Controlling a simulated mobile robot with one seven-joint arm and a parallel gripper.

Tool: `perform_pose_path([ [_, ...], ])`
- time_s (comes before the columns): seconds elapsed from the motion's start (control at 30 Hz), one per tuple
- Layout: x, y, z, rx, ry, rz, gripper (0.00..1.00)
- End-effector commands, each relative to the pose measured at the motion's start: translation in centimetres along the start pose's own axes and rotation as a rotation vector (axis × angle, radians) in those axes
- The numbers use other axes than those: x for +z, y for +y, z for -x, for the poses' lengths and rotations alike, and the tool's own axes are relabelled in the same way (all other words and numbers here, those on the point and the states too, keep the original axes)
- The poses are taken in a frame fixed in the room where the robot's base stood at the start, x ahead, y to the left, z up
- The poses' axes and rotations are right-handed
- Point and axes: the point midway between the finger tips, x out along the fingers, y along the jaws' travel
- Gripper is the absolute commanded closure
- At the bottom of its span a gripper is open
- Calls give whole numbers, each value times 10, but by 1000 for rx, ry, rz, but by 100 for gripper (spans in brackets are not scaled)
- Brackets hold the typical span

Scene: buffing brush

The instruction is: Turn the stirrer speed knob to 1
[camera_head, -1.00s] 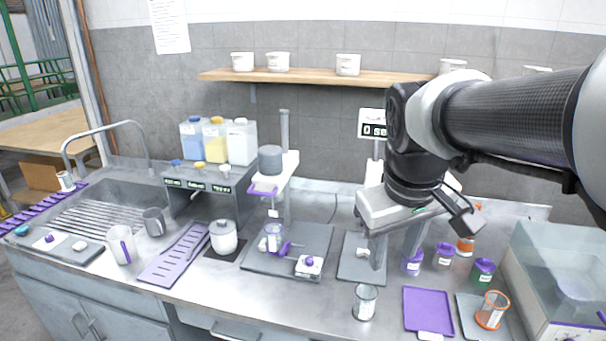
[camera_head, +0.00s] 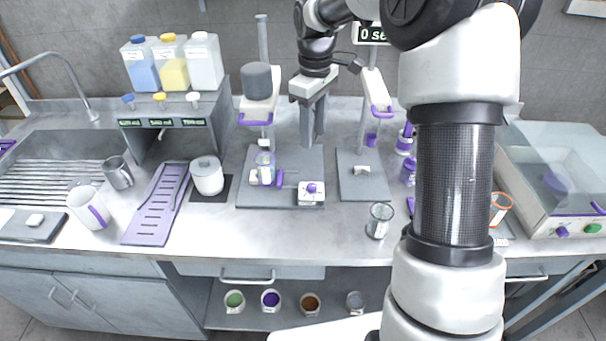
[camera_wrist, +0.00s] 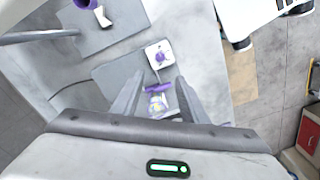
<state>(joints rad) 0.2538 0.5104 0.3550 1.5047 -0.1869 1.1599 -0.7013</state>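The speed knob (camera_head: 311,187) is purple, on a small white box (camera_head: 310,198) at the front right of the left grey plate (camera_head: 268,195). Its markings are too small to read. In the wrist view the knob (camera_wrist: 159,56) shows beyond the fingers. My gripper (camera_head: 313,143) points down above the back right part of that plate, behind the knob and apart from it. In the wrist view its fingers (camera_wrist: 156,88) are spread and hold nothing. A clear jar with a purple holder (camera_head: 265,168) stands left of the knob; it also shows between the fingers in the wrist view (camera_wrist: 157,101).
The stirrer's grey motor (camera_head: 257,81) hangs on a stand left of my gripper. A second plate (camera_head: 362,186) with a white piece lies to the right. A glass beaker (camera_head: 380,220) stands front right. The counter in front of the knob is clear.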

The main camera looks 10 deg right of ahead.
Motion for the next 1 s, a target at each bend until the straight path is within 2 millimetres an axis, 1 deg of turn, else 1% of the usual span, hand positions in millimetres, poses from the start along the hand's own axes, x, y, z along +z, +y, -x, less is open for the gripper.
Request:
perform_pose_path([
  [0.17, 0, -1, -20, -4, -2, 1, 60],
  [0.7, 0, -1, -134, -3, -1, 2, 60],
  [0.83, 0, -1, -154, -3, -1, 0, 60],
  [1.0, 0, -1, -169, -1, 0, 1, 60],
])
